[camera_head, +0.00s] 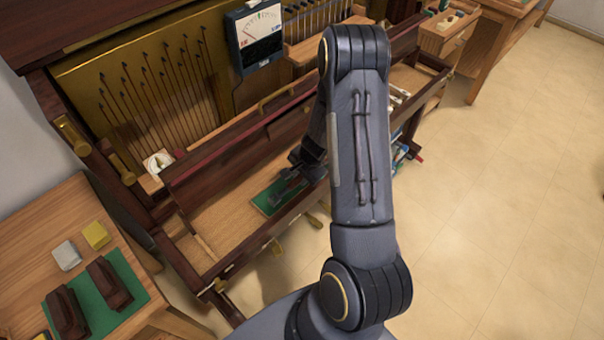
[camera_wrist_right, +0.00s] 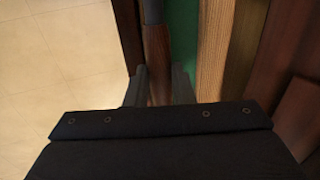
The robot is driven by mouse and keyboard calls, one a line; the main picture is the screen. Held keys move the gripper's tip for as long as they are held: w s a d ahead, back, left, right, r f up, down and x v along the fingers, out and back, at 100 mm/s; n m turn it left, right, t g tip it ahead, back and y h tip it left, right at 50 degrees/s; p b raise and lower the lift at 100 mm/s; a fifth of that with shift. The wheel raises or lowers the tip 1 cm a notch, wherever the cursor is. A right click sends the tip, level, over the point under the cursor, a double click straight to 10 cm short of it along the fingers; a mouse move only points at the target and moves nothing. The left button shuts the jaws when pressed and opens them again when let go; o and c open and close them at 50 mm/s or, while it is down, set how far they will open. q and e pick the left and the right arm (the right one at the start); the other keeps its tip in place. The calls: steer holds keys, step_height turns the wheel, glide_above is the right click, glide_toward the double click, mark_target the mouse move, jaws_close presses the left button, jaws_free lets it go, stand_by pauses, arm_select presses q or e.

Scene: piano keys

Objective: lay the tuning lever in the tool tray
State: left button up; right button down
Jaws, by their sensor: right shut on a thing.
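My right gripper (camera_head: 292,182) reaches down over the piano's open key bed, partly hidden behind my own arm. In the right wrist view the gripper (camera_wrist_right: 158,86) is shut on the brown wooden handle of the tuning lever (camera_wrist_right: 157,52), whose grey shaft runs toward the top of the picture. A green surface (camera_head: 264,206) lies just below the gripper; it also shows beside the handle in the right wrist view (camera_wrist_right: 182,35). I cannot tell whether this is the tool tray's lining, or whether the lever touches it. My left gripper is not in view.
A dark rail (camera_head: 235,150) runs along the back of the key bed (camera_head: 215,215). A side table at lower left holds a green mat (camera_head: 125,275) with dark brown blocks. A meter (camera_head: 257,35) stands above. Open tiled floor (camera_head: 500,210) lies at right.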

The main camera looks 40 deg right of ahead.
steer(key=w+f, duration=0.2)
steer(key=w+f+b, duration=0.1)
steer(key=f, duration=0.2)
steer(key=shift+w+a, duration=0.15)
steer(key=shift+w, duration=0.25)
steer(key=shift+f+b, duration=1.25)
steer(key=shift+b, duration=0.25)
steer(key=c, duration=1.2)
jaws_free()
steer(key=shift+o, duration=0.2)
steer(key=shift+s, duration=0.1)
steer(key=shift+s+p+v, duration=0.15)
steer(key=shift+p+v, duration=0.85)
steer(key=shift+v, duration=0.9)
steer(key=shift+s+p+v, duration=0.2)
steer(key=shift+p+v, duration=0.75)
steer(key=shift+v, duration=0.9)
steer(key=shift+f, duration=0.1)
